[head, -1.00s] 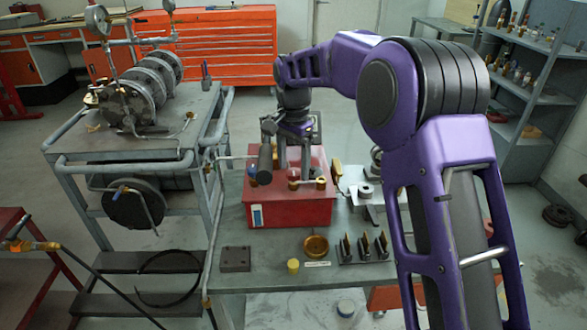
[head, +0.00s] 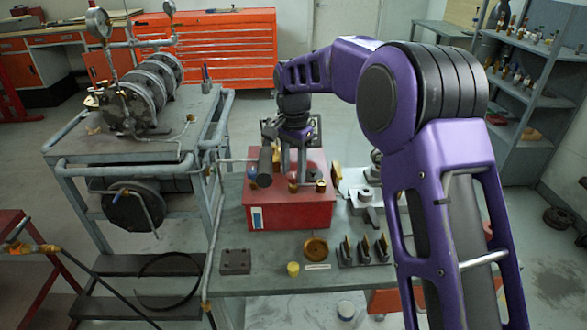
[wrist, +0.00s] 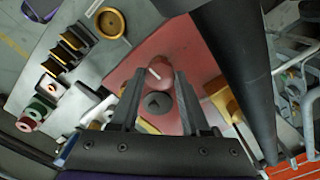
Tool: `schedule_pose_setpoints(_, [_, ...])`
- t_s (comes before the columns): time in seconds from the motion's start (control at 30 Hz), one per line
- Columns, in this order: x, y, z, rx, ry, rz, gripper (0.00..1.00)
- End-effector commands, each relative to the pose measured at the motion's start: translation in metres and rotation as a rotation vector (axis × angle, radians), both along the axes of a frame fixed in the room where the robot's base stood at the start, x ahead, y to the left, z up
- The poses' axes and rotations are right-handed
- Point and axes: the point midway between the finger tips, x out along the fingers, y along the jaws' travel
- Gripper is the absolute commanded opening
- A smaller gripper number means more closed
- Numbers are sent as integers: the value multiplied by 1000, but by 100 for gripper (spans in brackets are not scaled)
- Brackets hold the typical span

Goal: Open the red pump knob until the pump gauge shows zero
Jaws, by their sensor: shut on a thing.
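The red pump box (head: 290,215) stands on the grey workbench. My gripper (head: 294,178) reaches down over its top in the head view. In the wrist view the red knob (wrist: 154,73), with a white line on it, lies between the two fingertips of my gripper (wrist: 158,76). The fingers are closed on its sides. A dark round part with a slotted face (wrist: 158,102) shows between the fingers below the knob. In the head view the knob is mostly hidden by the fingers. No pump gauge face is readable in either view.
A black cylinder (head: 265,167) stands close left of my gripper; a thick dark bar crosses the wrist view's right. A brass dish (head: 316,247), a yellow cap (head: 293,268) and black-and-brass parts (head: 364,249) lie before the box. A pipe-laden cart (head: 150,165) stands left.

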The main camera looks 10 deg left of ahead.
Motion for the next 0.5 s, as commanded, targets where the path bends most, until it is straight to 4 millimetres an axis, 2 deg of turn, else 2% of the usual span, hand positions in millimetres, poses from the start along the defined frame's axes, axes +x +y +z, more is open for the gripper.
schedule_pose_setpoints(0.27, [0,0,2,-1,2,89,0])
schedule_pose_setpoints(0.5, [0,0,4,-1,2,274,0])
